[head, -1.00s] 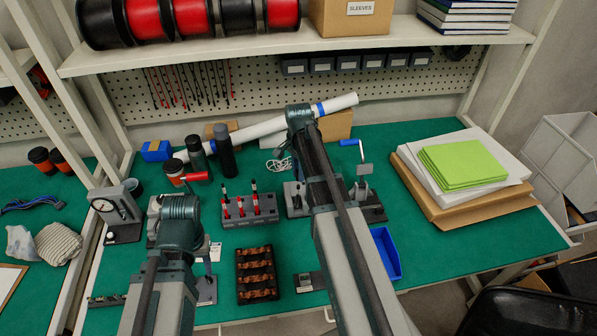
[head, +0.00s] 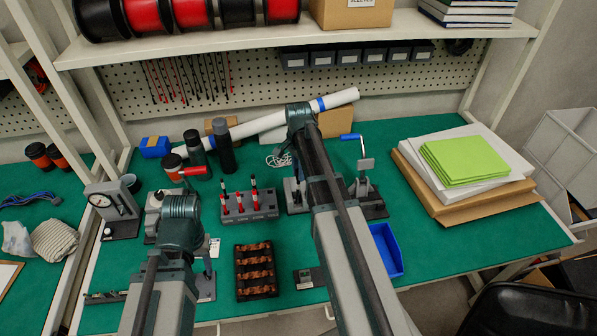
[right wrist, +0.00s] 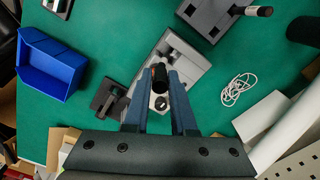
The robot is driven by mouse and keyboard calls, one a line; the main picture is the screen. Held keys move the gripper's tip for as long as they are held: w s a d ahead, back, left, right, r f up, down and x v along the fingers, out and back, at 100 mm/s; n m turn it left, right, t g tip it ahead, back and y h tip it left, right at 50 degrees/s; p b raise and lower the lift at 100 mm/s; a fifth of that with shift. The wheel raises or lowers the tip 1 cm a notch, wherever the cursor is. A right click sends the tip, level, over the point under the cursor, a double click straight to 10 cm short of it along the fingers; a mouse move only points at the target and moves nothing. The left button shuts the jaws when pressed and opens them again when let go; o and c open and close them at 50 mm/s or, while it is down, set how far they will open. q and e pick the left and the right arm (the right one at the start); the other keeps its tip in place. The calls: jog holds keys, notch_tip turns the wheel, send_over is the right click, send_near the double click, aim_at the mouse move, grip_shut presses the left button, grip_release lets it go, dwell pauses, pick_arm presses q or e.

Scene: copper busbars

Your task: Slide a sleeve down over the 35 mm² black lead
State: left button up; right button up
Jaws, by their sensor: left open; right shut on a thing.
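In the right wrist view my right gripper (right wrist: 159,82) is shut on a small dark cylinder (right wrist: 160,72) with a reddish edge; whether it is a sleeve or the black lead I cannot tell. It is over a grey bench device (right wrist: 182,62). In the head view the right wrist hides the gripper and the held piece. A grey rack (head: 262,212) holds several upright red and black leads (head: 240,203); their size labels are too small to read. My left gripper (head: 180,235) is left of the rack, its open fingers mostly hidden by its wrist.
A tray of copper pieces (head: 239,272) lies in front of the rack. A blue bin (head: 385,250) and a blue-handled press (head: 366,180) stand right of my right arm. A dial gauge (head: 104,202) is at left. Bare green mat lies at front right.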

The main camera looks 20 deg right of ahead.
jog(key=shift+f, duration=0.25)
dwell(0.4)
jog(key=shift+f+b, duration=0.35)
jog(key=shift+b, duration=0.2)
jog(key=shift+f+b, duration=0.3)
jog(key=shift+f+b, duration=0.35)
jog(key=shift+f, duration=0.2)
dwell(0.5)
jog(key=o, duration=0.8)
jog(key=shift+r, duration=0.15)
